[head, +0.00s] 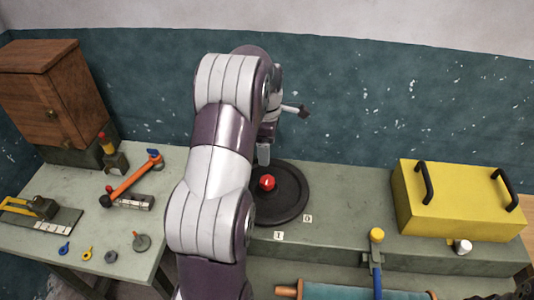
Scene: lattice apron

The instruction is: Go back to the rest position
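My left arm rises from the bottom edge through the middle of the head view. Its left gripper (264,153) is at the far end, partly hidden behind the arm links. A pale finger points down over the black round plate (290,208), near the red knob (267,183) on it. I cannot tell whether the finger touches the knob, or whether the gripper is open. No held object shows. My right gripper is not recognisable in view.
A yellow box (450,205) with black handles stands on the right of the grey bench. A blue lever with a yellow knob (377,235) stands in front, near a teal roller (350,292). The left table (190,160) holds tools, an orange-handled part (130,180) and a wooden cabinet (50,95).

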